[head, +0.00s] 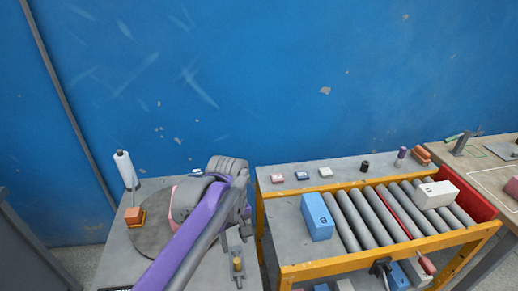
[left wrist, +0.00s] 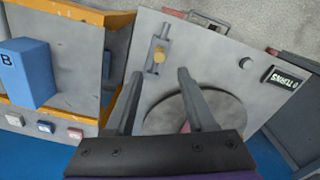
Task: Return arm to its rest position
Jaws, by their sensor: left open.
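My left gripper shows best in the left wrist view (left wrist: 162,100). Its two dark fingers are apart with nothing between them. They are over the grey work table (left wrist: 215,40), near the round grey plate (left wrist: 228,108). In the head view my purple left arm reaches over this table from the bottom, and its links hide much of the gripper and part of the round plate (head: 150,238). A yellow-knobbed fitting (left wrist: 159,55) on the table lies beyond the fingers; its knob also shows in the head view (head: 238,264). My right gripper is not in view.
Right of my arm, an orange-framed roller conveyor (head: 372,213) carries a blue block (head: 317,216) and a white block (head: 436,194). A blue wall (head: 270,75) closes off the back.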

